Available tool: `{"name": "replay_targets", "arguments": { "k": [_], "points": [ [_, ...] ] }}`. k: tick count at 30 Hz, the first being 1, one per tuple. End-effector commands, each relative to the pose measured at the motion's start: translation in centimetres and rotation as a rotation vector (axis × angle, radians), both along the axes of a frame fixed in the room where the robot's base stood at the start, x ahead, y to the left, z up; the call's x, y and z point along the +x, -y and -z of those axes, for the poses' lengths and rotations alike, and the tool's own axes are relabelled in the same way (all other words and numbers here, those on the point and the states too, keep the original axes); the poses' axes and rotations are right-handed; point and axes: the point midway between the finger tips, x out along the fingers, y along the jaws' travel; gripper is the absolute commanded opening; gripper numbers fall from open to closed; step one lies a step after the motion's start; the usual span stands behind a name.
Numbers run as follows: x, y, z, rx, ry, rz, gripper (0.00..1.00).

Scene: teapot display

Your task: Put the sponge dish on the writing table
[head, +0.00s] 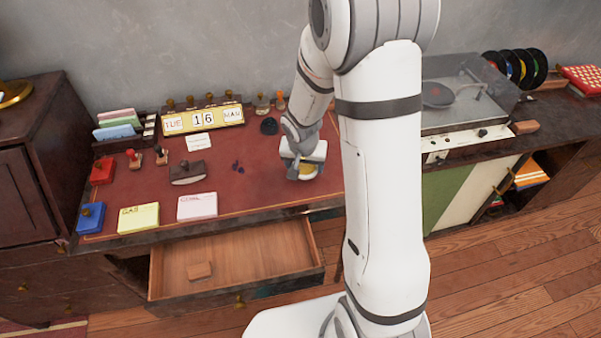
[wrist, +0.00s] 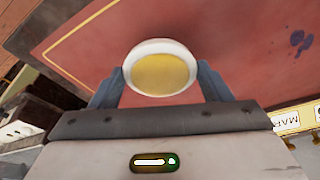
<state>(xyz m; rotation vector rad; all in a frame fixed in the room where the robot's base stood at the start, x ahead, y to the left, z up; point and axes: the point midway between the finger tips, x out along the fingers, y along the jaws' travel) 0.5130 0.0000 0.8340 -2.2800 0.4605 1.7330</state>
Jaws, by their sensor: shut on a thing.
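The sponge dish (wrist: 160,75) is a round white dish with a yellow sponge in it. My gripper (wrist: 160,90) is shut on it, one finger on each side of the rim in the wrist view. In the head view the dish (head: 304,172) shows just below my gripper (head: 302,163), over the right part of the writing table. The writing table (head: 240,195) has a red top with a thin gold border line. I cannot tell whether the dish touches the table top or hangs a little above it.
A drawer (head: 245,260) stands open below the table front, with a small wooden block (head: 199,271) in it. Note pads (head: 197,206), a rocker blotter (head: 188,172), stamps and a date calendar (head: 203,119) occupy the left and back. A record player (head: 465,95) stands right.

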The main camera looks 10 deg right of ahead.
Motion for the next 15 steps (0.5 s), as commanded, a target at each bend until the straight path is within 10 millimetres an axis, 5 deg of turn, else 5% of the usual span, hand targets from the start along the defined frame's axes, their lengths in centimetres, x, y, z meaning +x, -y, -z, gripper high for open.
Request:
{"name": "replay_targets", "arguments": {
  "k": [7,15],
  "points": [
    [-0.1,-0.1,3.5,0.001,-0.002,-0.001,0.42],
    [0.0,-0.1,3.7,0.001,0.001,-0.002,0.42]
  ]
}}
